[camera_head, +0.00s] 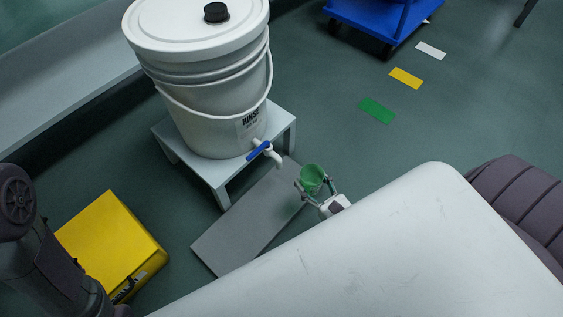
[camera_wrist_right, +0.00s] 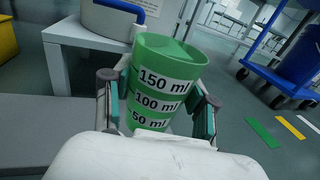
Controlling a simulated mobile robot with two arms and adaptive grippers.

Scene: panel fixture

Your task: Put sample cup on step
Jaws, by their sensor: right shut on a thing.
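The green sample cup (camera_head: 312,176) is upright between the fingers of my right gripper (camera_head: 316,190). In the right wrist view the cup (camera_wrist_right: 160,85) shows volume marks, and the right gripper's fingers (camera_wrist_right: 157,112) close on its two sides. The flat grey step (camera_head: 245,222) lies on the floor in front of the white stand. The cup is over or beside the step's right end; I cannot tell whether its base touches it. Part of my left arm shows at the left edge, but its gripper is out of view.
A white RINSE bucket (camera_head: 195,95) with a blue-handled tap (camera_head: 260,150) stands on a low white stand (camera_head: 225,172). A yellow case (camera_head: 108,240) sits on the left. A blue cart (camera_head: 375,18) is at the back. The floor on the right has coloured markers (camera_head: 378,110).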

